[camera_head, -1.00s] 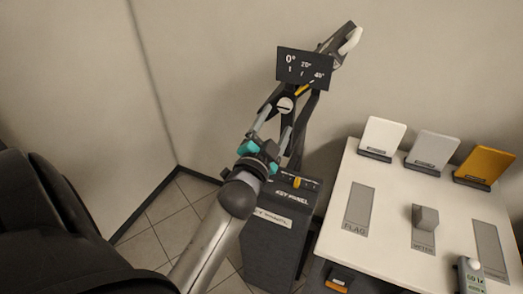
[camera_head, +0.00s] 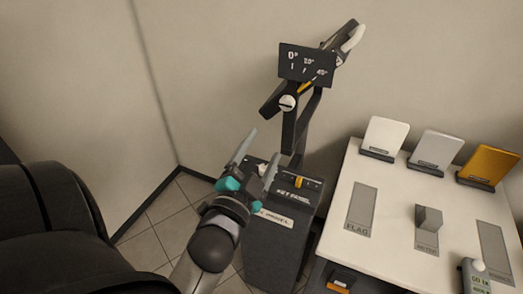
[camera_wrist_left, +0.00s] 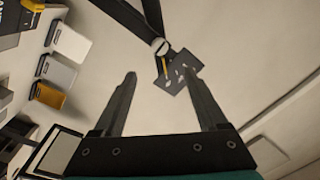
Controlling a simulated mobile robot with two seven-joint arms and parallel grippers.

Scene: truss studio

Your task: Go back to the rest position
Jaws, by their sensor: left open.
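My left gripper (camera_head: 257,160) is open with nothing between its fingers. Its two grey fingers point up and away, just in front of the dark stand. The stand carries a black angle sign (camera_head: 307,65) and a white round knob (camera_head: 288,103). Both are farther off than the fingertips, and the sign also shows in the left wrist view (camera_wrist_left: 180,73). My right gripper does not show.
A dark pedestal (camera_head: 278,250) stands below and behind my left gripper. To its right a white table (camera_head: 395,220) holds white, grey and yellow panels, a grey block (camera_head: 428,217) and a handheld meter (camera_head: 475,276). Walls close the left and back. Some tiled floor (camera_head: 172,220) is clear.

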